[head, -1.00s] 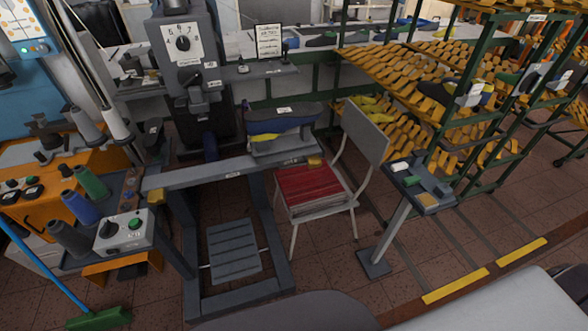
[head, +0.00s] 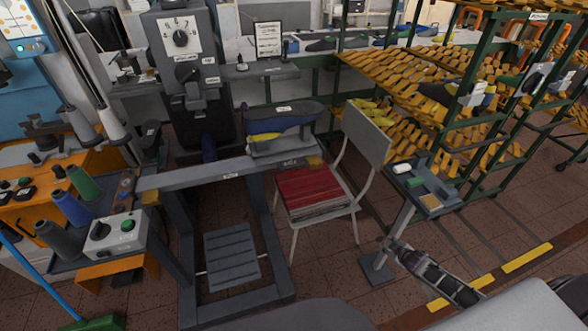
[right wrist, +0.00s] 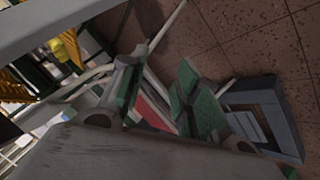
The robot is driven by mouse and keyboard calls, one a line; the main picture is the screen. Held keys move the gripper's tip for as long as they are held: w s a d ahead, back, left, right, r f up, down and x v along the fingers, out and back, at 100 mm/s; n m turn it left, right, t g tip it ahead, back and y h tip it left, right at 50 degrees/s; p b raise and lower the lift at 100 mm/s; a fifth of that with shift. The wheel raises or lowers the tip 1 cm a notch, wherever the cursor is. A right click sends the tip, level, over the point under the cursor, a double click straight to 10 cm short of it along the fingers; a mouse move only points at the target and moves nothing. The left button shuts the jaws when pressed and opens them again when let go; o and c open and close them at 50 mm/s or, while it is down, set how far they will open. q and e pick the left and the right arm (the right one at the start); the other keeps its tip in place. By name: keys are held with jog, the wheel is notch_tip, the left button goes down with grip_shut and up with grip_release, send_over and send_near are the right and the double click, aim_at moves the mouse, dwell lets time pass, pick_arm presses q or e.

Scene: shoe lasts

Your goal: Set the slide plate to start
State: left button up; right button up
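The grey plate (head: 268,149) that appears to be the slide plate sits near the right end of a grey rail (head: 190,178) in front of the dial machine. Small labels on the rail are too small to read. My right gripper (head: 390,243) is low at the right, below and apart from the rail, in front of the small stand. In the right wrist view its fingers (right wrist: 160,100) are spread, with nothing seen between them. My left gripper is not in view.
A chair with a red seat (head: 303,188) stands right of the rail. A small tray stand (head: 440,203) is beside it. Green racks with many yellow lasts (head: 400,75) fill the right. A control box (head: 118,234) with a green button and spools stand at left.

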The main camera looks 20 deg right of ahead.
jog(key=w+a+r+n+t+y, duration=0.2)
jog(key=w+a+r, duration=0.4)
jog(key=r, duration=0.3)
jog(key=w+a+r+n+t+y, duration=0.1)
jog(key=w+a+r+n+t, duration=0.15)
jog(key=w+a+r, duration=0.55)
jog(key=s+a+r+n+y, duration=0.1)
jog(key=a+r+n+y, duration=0.2)
jog(key=a+r+n, duration=0.2)
jog(key=s+a+r+n+t+y, duration=0.1)
jog(key=s+a+r+n+y, duration=0.1)
jog(key=a+r+n, duration=0.4)
jog(key=shift+a+r+y, duration=0.4)
jog(key=shift+a+r, duration=2.1)
jog(key=shift+r, duration=2.1)
jog(key=shift+w, duration=0.15)
send_near(289, 155)
jog(key=shift+w+a+f, duration=0.65)
jog(key=shift+w+a, duration=0.1)
jog(key=shift+a, duration=0.25)
jog(key=shift+w+a+f, duration=0.65)
jog(key=shift+w+a, duration=0.1)
jog(key=shift+a, duration=0.2)
